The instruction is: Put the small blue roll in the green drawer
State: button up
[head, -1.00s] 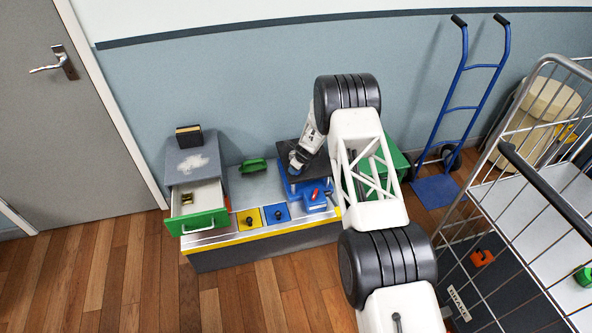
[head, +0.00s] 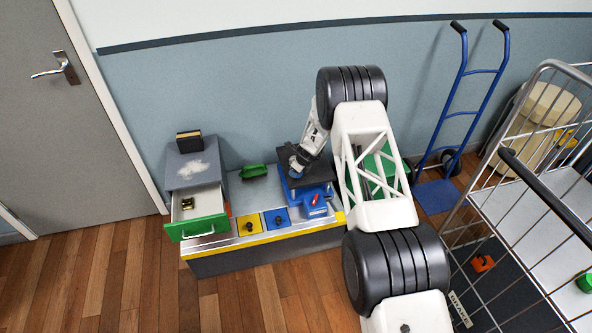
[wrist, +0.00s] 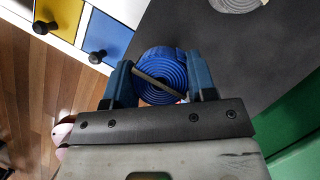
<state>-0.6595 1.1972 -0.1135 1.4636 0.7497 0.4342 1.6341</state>
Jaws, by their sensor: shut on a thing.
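The small blue roll (wrist: 160,72) is a coiled strap seen end-on in the wrist view. My gripper (wrist: 161,80) is shut on it, with one blue finger on each side. In the head view my gripper (head: 297,168) is over the dark top plate of the blue unit, and the roll is too small to make out there. The green drawer (head: 197,228) is pulled open at the left, under a grey cabinet top. A small brass-coloured thing (head: 187,204) lies inside it, and clear floor shows beside that thing.
A dark box (head: 188,141) stands on the grey cabinet (head: 194,165). A green object (head: 254,171) lies on the bench between cabinet and blue unit. Yellow (head: 249,223) and blue (head: 276,218) knobbed drawer fronts line the bench. A pale round thing (wrist: 236,3) shows on the dark plate.

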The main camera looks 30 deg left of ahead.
jog(key=s+d+r, duration=0.1)
jog(key=s+d, duration=0.8)
jog(key=s, duration=0.1)
jog(key=shift+s+r, duration=0.2)
jog(key=shift+s, duration=0.2)
dwell(0.8)
notch_tip(320, 180, up, 10)
send_over(205, 213)
jog(key=d, duration=0.2)
jog(key=shift+s+a+f, duration=0.1)
jog(key=shift+a+f, duration=0.05)
jog(key=shift+a, duration=0.1)
jog(key=shift+f, duration=0.1)
notch_tip(205, 213, down, 14)
jog(key=shift+r, duration=0.15)
jog(key=shift+w+a, duration=0.25)
jog(key=shift+w, duration=0.05)
jog(key=shift+w+a, duration=0.1)
